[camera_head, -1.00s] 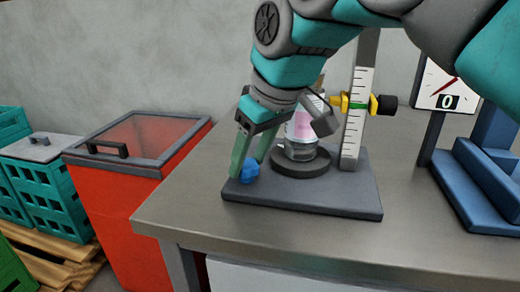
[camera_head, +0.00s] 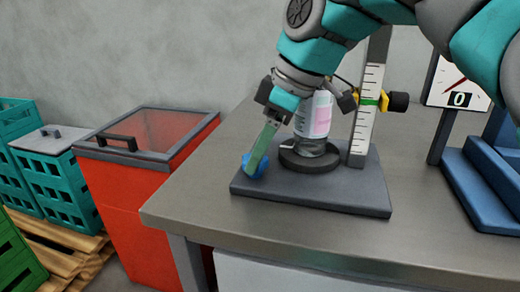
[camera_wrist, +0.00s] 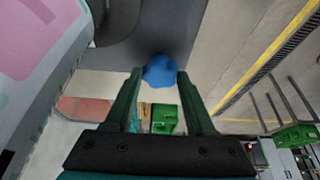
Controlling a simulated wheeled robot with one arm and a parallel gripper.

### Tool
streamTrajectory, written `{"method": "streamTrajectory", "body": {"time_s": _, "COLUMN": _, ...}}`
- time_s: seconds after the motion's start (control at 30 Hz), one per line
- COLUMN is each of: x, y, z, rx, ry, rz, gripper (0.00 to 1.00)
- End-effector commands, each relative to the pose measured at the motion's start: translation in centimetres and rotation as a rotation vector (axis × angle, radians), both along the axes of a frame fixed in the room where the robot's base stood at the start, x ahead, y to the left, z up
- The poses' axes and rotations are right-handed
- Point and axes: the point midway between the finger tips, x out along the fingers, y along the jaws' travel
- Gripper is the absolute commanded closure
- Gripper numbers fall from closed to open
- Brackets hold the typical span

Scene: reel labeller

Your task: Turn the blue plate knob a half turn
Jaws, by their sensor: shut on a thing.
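The blue plate knob (camera_head: 255,166) sits at the left front corner of the dark base plate (camera_head: 310,195). My gripper (camera_head: 258,160) reaches down to it and is shut on the knob. In the wrist view the knob (camera_wrist: 160,70) lies between the two green fingertips of my gripper (camera_wrist: 160,80). In the head view one finger hides part of the knob. A clear jar with a pink and white label (camera_head: 313,120) stands upright on a round dark turntable (camera_head: 308,160) on the plate, right of my gripper.
A white ruled post (camera_head: 366,115) with a green band, yellow clamp and black knob (camera_head: 398,102) rises behind the jar. A dial reading 0 (camera_head: 458,85) and a blue stand (camera_head: 485,190) are at right. A red bin (camera_head: 140,190) stands left of the metal table (camera_head: 190,205).

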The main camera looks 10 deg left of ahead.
Motion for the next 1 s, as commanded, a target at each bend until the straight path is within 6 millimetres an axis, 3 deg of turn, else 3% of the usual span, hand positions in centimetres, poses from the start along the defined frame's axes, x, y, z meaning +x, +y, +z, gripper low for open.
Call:
{"method": "streamTrajectory", "body": {"time_s": 0.33, "x": 0.01, "y": 0.02, "z": 0.03, "rx": 0.001, "ry": -0.001, "rz": 0.002, "gripper": 1.00}}
{"method": "streamTrajectory", "body": {"time_s": 0.37, "x": 0.01, "y": 0.02, "z": 0.03, "rx": 0.001, "ry": -0.001, "rz": 0.002, "gripper": 0.44}}
{"method": "streamTrajectory", "body": {"time_s": 0.6, "x": 0.01, "y": 0.00, "z": 0.02, "rx": 0.000, "ry": 0.000, "rz": 0.001, "gripper": 0.17}}
{"method": "streamTrajectory", "body": {"time_s": 1.0, "x": 0.07, "y": 0.02, "z": 0.42, "rx": 0.001, "ry": -0.001, "rz": 0.000, "gripper": 0.15}}
